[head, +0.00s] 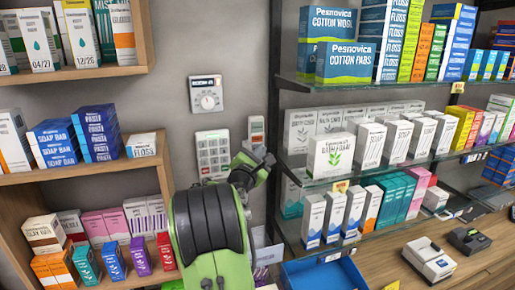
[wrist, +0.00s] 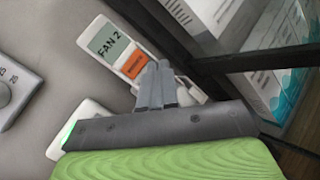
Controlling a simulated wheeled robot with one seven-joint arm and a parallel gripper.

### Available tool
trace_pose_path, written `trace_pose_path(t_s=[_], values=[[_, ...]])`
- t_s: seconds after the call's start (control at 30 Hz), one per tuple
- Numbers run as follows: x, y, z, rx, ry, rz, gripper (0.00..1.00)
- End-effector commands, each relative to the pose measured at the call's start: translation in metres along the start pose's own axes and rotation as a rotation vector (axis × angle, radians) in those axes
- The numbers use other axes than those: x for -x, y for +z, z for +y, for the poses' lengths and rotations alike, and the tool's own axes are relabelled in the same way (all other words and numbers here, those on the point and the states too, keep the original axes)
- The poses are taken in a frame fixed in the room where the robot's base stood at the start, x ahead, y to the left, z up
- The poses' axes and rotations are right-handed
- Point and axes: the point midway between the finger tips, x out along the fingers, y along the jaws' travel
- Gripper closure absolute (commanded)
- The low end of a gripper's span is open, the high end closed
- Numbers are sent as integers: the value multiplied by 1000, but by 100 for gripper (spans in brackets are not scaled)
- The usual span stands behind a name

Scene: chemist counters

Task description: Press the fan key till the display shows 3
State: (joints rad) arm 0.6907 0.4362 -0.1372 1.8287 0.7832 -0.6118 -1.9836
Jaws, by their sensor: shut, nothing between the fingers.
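The fan control is a slim white wall unit (wrist: 108,45). Its grey display (wrist: 108,40) reads "FAN 2" in the wrist view. An orange key (wrist: 134,64) sits below the display. In the head view the unit (head: 256,127) hangs on the grey wall, just above my gripper (head: 264,157). In the wrist view my gripper (wrist: 157,68) is shut and empty, its fingertips over the unit's lower part, right beside the orange key. The fingers hide part of the unit there. I cannot tell whether they touch it.
A white keypad (head: 213,152) and a dial unit (head: 207,94) are on the wall to the left. A glass shelf with a dark frame (head: 276,100) stands close on the right, stocked with boxes. Wooden shelves (head: 95,170) of boxes fill the left.

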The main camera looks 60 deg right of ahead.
Motion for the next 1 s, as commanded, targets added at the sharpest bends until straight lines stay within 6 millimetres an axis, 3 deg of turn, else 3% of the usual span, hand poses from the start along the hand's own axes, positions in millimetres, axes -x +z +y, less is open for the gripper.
trace_pose_path(t_s=[1.0], values=[[-8, -4, 5, 0, 1, 0, 100]])
